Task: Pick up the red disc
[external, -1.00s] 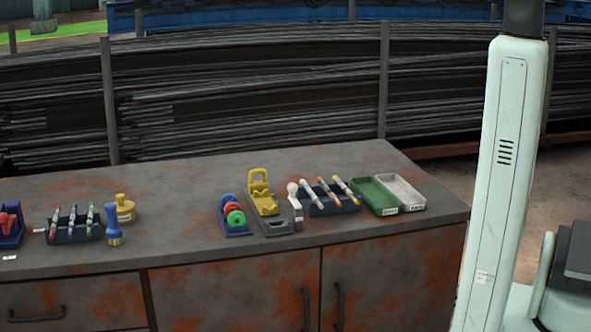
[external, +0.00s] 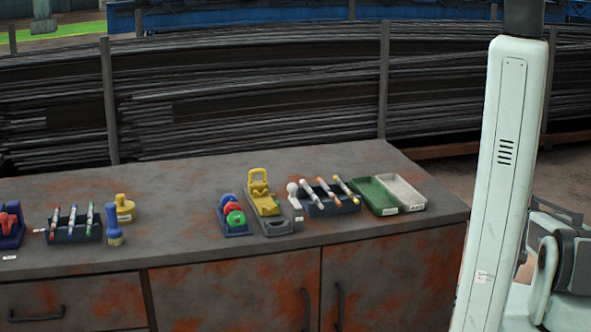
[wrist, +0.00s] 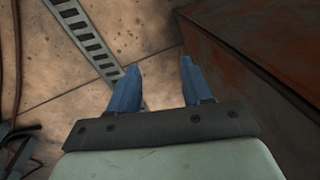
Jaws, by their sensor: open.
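The red disc (external: 230,208) stands in a small blue holder (external: 236,231) on the workbench in the external view. A blue disc (external: 225,200) is behind it and a green disc (external: 236,218) is in front of it. My gripper (wrist: 158,78) shows in the wrist view with its two blue fingers apart and nothing between them. It points down at the floor beside the rusty side of a cabinet, away from the disc. My gripper is not clearly visible in the external view.
Right of the holder are a yellow and grey device (external: 264,200), a rack of markers (external: 333,203), a green tray (external: 372,194) and a white tray (external: 404,190). Another marker rack (external: 75,230), a blue brush (external: 113,225) and a yellow object (external: 125,208) stand left. Bare bench lies between.

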